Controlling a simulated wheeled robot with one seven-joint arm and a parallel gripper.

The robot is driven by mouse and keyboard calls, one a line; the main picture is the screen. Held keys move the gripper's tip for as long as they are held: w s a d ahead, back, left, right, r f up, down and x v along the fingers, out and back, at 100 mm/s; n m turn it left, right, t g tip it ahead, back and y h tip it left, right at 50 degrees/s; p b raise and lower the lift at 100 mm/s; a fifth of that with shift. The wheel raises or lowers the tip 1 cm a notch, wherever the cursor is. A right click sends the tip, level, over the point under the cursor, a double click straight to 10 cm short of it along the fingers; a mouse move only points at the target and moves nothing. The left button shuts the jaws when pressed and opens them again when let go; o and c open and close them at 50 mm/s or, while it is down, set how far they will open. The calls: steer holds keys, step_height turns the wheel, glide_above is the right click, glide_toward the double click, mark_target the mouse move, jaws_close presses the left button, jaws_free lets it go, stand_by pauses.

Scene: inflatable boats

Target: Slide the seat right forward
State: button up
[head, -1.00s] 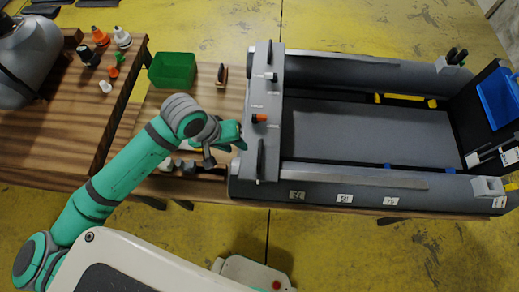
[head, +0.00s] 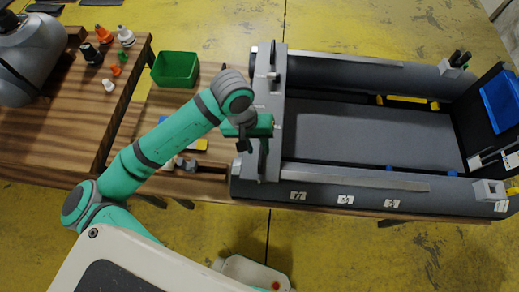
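The seat (head: 271,91) is a grey plank lying across the left end of the grey inflatable boat (head: 325,72). It spans both side tubes, at the left ends of the upper rail (head: 345,59) and lower rail (head: 380,181). Black upright parts stand near both its ends. My gripper (head: 264,124) is over the middle of the seat and hides the orange knob there. Its fingers are too small and covered to tell whether they are open or shut, or whether they touch the seat.
White tags (head: 345,199) mark the lower tube. A blue panel (head: 501,102) is at the right end.

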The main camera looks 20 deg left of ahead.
mark_target(260, 154)
steer(key=shift+w+d+f, duration=0.1)
steer(key=shift+d+f, duration=0.05)
steer(key=shift+f, duration=0.7)
steer(key=shift+d+f, duration=0.15)
steer(key=shift+f, duration=0.65)
jaws_close()
steer(key=shift+a, duration=0.1)
